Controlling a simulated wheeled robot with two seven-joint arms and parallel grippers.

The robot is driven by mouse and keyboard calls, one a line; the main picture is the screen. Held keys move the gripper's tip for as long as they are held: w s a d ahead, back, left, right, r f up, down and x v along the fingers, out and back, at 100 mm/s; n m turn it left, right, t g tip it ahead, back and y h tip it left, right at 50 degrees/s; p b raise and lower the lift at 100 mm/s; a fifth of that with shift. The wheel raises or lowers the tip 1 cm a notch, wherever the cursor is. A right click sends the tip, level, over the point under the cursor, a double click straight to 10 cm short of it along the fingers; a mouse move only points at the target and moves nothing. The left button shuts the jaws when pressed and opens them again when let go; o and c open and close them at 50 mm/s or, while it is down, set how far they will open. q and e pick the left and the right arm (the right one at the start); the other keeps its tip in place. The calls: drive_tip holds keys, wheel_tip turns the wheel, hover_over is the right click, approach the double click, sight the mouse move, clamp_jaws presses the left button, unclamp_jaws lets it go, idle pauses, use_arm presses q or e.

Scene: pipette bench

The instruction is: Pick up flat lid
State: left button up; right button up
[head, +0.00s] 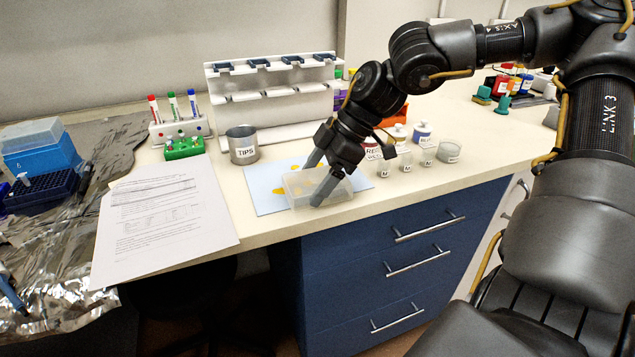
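A translucent flat lid or shallow box (300,190) lies on a light blue sheet (262,200) with yellow marks, near the bench's front edge. My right gripper (318,182) reaches down over it from the upper right. Its two dark fingers are spread apart, one on the far side and one reaching the near side of the lid. Whether the fingers touch the lid I cannot tell. My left gripper is not in view.
A metal TIPS cup (242,146) and a white pipette stand (275,100) are behind. Small labelled containers (405,160) stand close right of my gripper. Printed paper (165,215) and crumpled foil (50,260) cover the left. A blue drawer cabinet (400,260) is below.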

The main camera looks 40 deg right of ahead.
sight(320, 175)
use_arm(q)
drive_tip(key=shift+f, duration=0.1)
use_arm(e)
drive_tip(key=shift+c, duration=1.2)
drive_tip(key=shift+r, duration=0.15)
drive_tip(key=shift+r, duration=0.6)
drive_tip(key=r, duration=0.3)
drive_tip(key=shift+s+d, duration=0.2)
drive_tip(key=shift+s, duration=0.1)
use_arm(q)
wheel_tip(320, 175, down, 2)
drive_tip(key=shift+p, duration=0.45)
use_arm(e)
drive_tip(key=s+d+r, duration=0.7)
drive_tip(key=s+r, duration=0.1)
drive_tip(key=s, duration=0.3)
drive_tip(key=shift+s+r, duration=0.25)
drive_tip(key=shift+s, duration=0.05)
